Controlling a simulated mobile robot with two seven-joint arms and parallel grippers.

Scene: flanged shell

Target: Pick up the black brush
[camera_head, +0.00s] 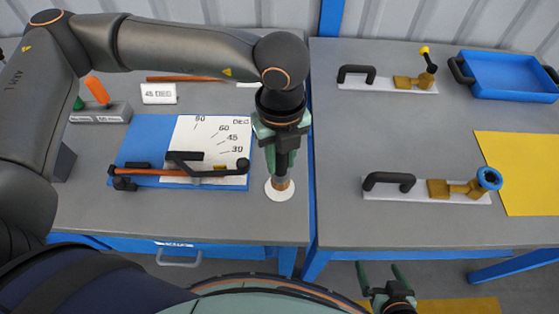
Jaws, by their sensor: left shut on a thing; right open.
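My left gripper (281,168) points down near the right edge of the left table. It is shut on a narrow upright thing that looks like the black brush. Its tan lower end (280,183) shows below the fingers, over a white round disc (279,192). The fingers hide most of the brush, and I cannot tell whether its lower end touches the disc. My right gripper (383,272) is open and empty at the bottom, in front of the right table.
A blue board (130,150) with an angle scale and a black-handled bar lies left of the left gripper. A grey holder (112,113) stands behind it. The right table holds two white plates with black handles (388,181), a blue tray (505,75) and a yellow sheet (525,165).

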